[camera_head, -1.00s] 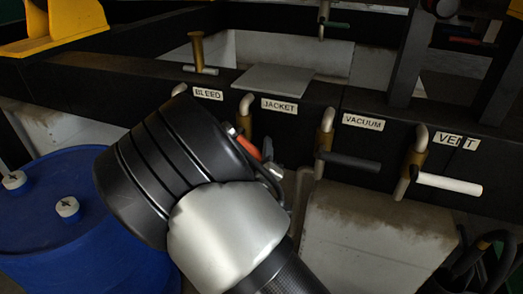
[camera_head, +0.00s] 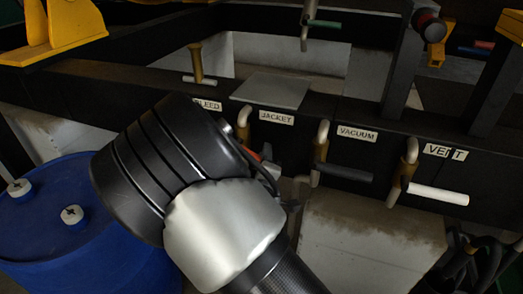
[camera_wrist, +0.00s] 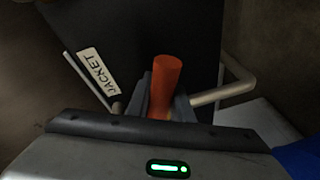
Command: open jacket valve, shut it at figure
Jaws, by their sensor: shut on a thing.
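The jacket valve's orange-red handle (camera_wrist: 166,75) shows in the wrist view, standing up between the dark fingers of my gripper (camera_wrist: 165,105). My gripper is shut on it. In the head view a small red part of the handle (camera_head: 252,153) shows beside my gripper (camera_head: 268,168), mostly hidden by my wrist. The pale JACKET label (camera_head: 277,117) is on the black beam above the valve, and the valve's bent pipe (camera_head: 244,112) rises beside it. The JACKET label also shows tilted in the wrist view (camera_wrist: 97,71). No figure or readout is legible.
The BLEED label (camera_head: 208,104) is partly covered by my arm. The vacuum valve's black handle (camera_head: 343,172) and the vent valve's white handle (camera_head: 438,194) are to the right. A blue drum (camera_head: 40,235) stands left. A grey plate (camera_head: 272,90) lies on the beam.

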